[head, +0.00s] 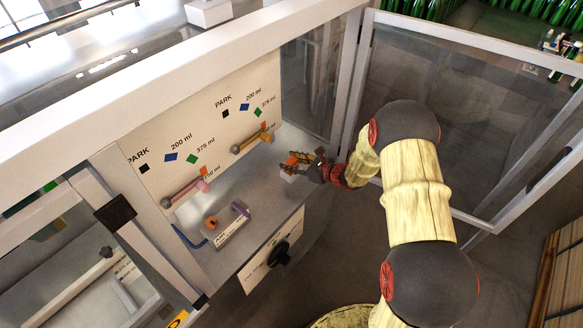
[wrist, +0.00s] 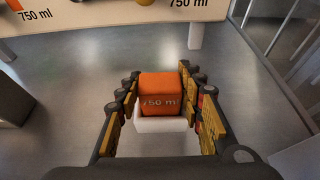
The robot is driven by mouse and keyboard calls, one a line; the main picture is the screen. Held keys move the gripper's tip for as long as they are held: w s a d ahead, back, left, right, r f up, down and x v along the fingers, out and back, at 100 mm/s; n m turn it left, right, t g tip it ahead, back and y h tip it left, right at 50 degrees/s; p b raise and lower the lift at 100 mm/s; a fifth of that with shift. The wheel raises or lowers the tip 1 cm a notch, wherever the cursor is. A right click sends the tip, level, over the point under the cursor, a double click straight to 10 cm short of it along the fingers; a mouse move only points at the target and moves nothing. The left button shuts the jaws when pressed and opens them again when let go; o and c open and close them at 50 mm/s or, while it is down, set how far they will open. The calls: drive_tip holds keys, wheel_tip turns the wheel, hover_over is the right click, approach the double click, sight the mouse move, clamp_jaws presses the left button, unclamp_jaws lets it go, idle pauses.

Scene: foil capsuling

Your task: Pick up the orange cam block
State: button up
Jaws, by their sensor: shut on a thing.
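The orange cam block (wrist: 160,88) stands between my gripper's two fingers in the wrist view, with "750 ml" printed on its face. A white lower part or holder (wrist: 162,124) shows beneath it. My gripper (wrist: 161,100) is shut on the block, a finger along each side. In the head view my gripper (head: 305,161) is at the right end of the grey metal shelf, and the orange block (head: 291,160) shows at its tips. I cannot tell whether the block touches the shelf.
The back panel (head: 215,130) carries a pink lever (head: 187,190) and a yellow lever (head: 252,142). A small tray (head: 232,232) with an orange piece and a purple piece stands on the shelf. A black knob (head: 280,253) is on the front. An open glazed door (head: 440,120) stands beside my arm.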

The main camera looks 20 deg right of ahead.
drive_tip(key=c, duration=0.6)
